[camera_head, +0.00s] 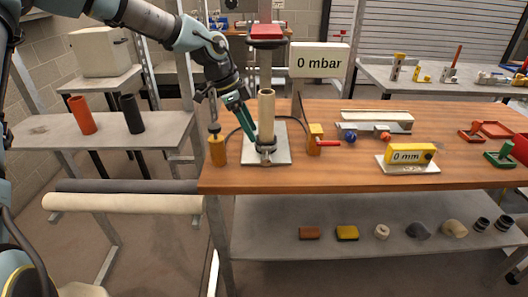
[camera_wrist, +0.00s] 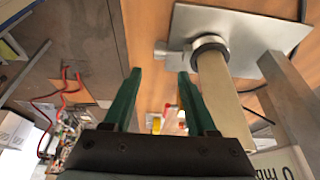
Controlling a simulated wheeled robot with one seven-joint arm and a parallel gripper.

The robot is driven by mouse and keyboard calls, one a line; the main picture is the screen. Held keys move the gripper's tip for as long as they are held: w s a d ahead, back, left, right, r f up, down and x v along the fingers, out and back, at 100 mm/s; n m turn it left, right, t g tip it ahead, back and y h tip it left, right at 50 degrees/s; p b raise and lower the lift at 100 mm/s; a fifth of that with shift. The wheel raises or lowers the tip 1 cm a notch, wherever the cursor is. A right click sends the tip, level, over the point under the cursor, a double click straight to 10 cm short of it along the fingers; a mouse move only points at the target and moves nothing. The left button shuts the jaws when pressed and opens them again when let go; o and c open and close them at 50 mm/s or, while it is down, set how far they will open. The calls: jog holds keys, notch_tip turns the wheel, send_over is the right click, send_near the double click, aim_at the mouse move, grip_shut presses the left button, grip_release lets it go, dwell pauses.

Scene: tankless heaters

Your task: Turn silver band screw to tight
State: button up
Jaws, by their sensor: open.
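A tan upright tube (camera_head: 266,108) stands on a grey metal plate (camera_head: 283,155) at the workbench's left part. A dark ring with a silver band (camera_head: 266,148) circles its base. In the wrist view the band (camera_wrist: 208,45) shows around the tube (camera_wrist: 222,90), and a small silver screw head (camera_wrist: 163,50) sticks out to its left. My gripper (camera_head: 251,137) has green fingers and is beside the tube's lower left side, close to the band. In the wrist view my gripper (camera_wrist: 158,74) is open and empty, its fingertips short of the screw head. The screw's tightness cannot be told.
A "0 mbar" sign (camera_head: 319,62) stands behind the tube. A yellow "0 mm" gauge (camera_head: 410,154) sits farther right. The bench's front edge is near the plate.

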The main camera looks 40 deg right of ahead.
aim_at(265, 157)
jog(key=p+x, duration=0.3)
jog(key=x, duration=0.7)
jog(key=shift+s+f, duration=0.1)
jog(key=shift+f, duration=0.2)
jog(key=shift+c, duration=0.3)
grip_shut()
